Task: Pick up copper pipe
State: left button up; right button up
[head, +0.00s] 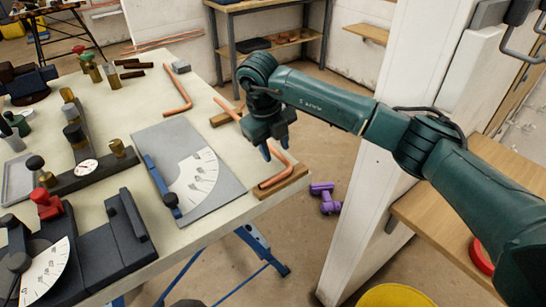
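A bent copper pipe (275,180) lies on a wooden block (283,188) at the table's near right corner. Its upper part shows just below my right gripper. My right gripper (275,149) points down over it, with its blue fingertips apart and nothing seen between them. I cannot tell whether the fingers touch the pipe. A second copper pipe (228,109) rests by another wooden block (226,118), partly hidden by my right arm. A third bent copper pipe (178,93) lies farther back on the table. My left gripper is not in view.
A grey plate with a white angle scale (199,180) lies left of the near pipe. Dark fixtures, brass fittings and a red part (46,204) crowd the table's left side. A purple object (325,198) lies on the floor. A white post (375,200) stands to the right.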

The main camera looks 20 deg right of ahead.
grip_shut()
jog(key=shift+r, duration=0.1)
dwell(0.4)
